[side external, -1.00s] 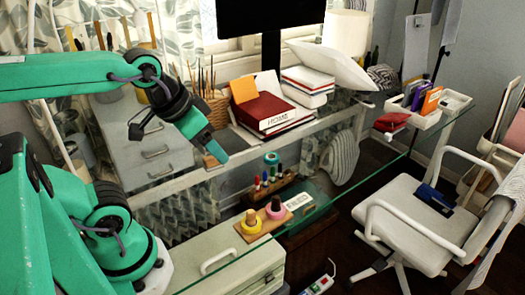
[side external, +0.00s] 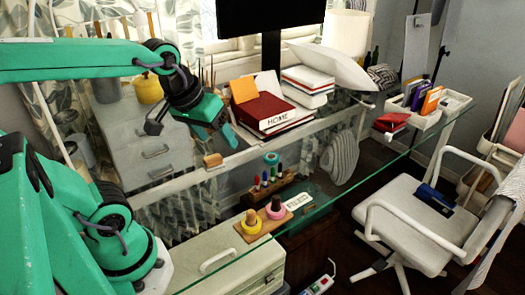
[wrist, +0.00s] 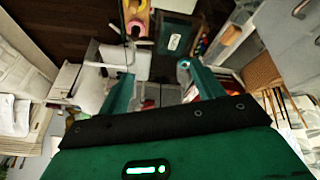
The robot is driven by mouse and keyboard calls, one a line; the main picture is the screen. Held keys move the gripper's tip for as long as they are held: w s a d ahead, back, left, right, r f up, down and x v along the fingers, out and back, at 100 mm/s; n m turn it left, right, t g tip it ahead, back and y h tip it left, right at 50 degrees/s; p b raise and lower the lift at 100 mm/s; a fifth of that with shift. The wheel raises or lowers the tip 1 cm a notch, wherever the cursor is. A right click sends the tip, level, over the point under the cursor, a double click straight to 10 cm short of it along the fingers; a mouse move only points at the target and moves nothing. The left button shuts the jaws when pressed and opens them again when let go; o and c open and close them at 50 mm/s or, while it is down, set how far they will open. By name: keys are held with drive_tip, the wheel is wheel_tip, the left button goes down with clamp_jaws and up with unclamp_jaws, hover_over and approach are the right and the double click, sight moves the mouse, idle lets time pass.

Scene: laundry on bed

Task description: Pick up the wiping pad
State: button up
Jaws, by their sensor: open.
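A small tan-brown block (side external: 213,160), which looks like the wiping pad, lies on the glass desk near the white rail. My gripper (side external: 220,134) is open and empty, above and slightly right of the block in the side view, apart from it. In the wrist view its two green fingers (wrist: 160,90) are spread wide.
A marker stand (side external: 268,182), a teal tape roll (side external: 271,158) and a wooden holder with yellow and pink pieces (side external: 263,217) stand nearby. A red book (side external: 268,108) lies behind, right of my gripper. A chair (side external: 415,210) is at right.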

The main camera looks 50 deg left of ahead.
drive_tip(key=w+a+f+n+g, duration=0.1)
drive_tip(key=w+a+n+g, duration=0.1)
drive_tip(key=w+a+n, duration=0.5)
drive_tip(key=n+g, duration=0.3)
drive_tip(key=n, duration=2)
hover_over(213, 158)
wheel_tip(213, 158, down, 12)
drive_tip(key=shift+a+r, duration=0.15)
drive_tip(key=shift+r, duration=0.05)
drive_tip(key=shift+f, duration=0.15)
drive_tip(key=shift+f, duration=2.8)
drive_tip(key=shift+f, duration=3.05)
